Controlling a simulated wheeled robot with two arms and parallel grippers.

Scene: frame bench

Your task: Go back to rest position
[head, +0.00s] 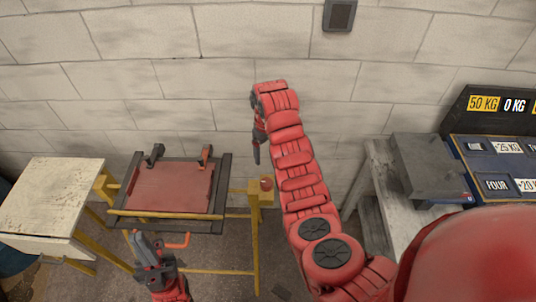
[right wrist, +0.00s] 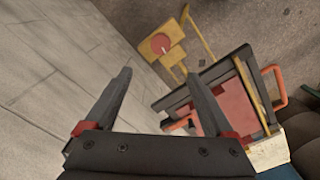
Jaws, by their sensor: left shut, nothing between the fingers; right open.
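My left gripper (head: 150,255) is at the lower left of the head view, in front of the frame bench, shut and empty. My right arm rises through the middle of the head view. Its gripper (head: 258,145) hangs at the arm's far end near the wall, seen from the side. In the right wrist view the two fingers of the right gripper (right wrist: 160,105) stand wide apart with nothing between them. The frame bench holds a dark frame (head: 225,180) around a red panel (head: 170,187). The frame also shows in the right wrist view (right wrist: 205,72), beyond the fingers.
A pale-topped table (head: 50,195) stands at the left. A yellow post with a red round button (head: 266,184) stands right of the frame. A grey bench (head: 380,180) with a dark box and a label panel (head: 500,165) is at the right. A block wall (head: 200,75) closes the back.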

